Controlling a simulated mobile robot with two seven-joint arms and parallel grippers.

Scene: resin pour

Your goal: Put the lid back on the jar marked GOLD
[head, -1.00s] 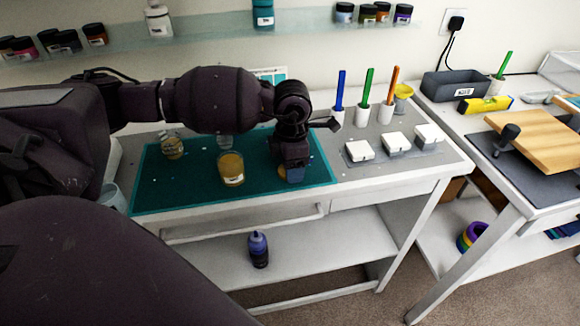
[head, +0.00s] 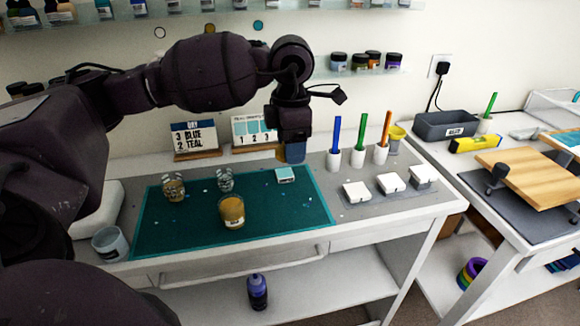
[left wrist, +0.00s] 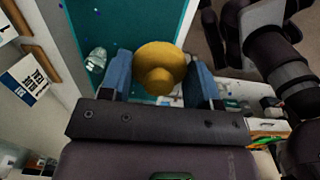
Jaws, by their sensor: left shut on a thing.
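My left gripper (head: 291,156) points down above the far right part of the teal mat (head: 290,215). In the left wrist view its blue fingers (left wrist: 160,82) are shut on a round yellow-gold lid (left wrist: 162,62) with a central knob. In the head view the lid is mostly hidden by the fingers. A glass jar with gold contents (head: 232,208) stands open on the mat, left of and nearer than the gripper. Its white label is too small to read. The lid is apart from this jar. My right gripper is not in view.
Cards (head: 196,137) stand at the back. Pens in holders (head: 358,157) and white blocks (head: 356,192) are to the right. The mat's front right is clear.

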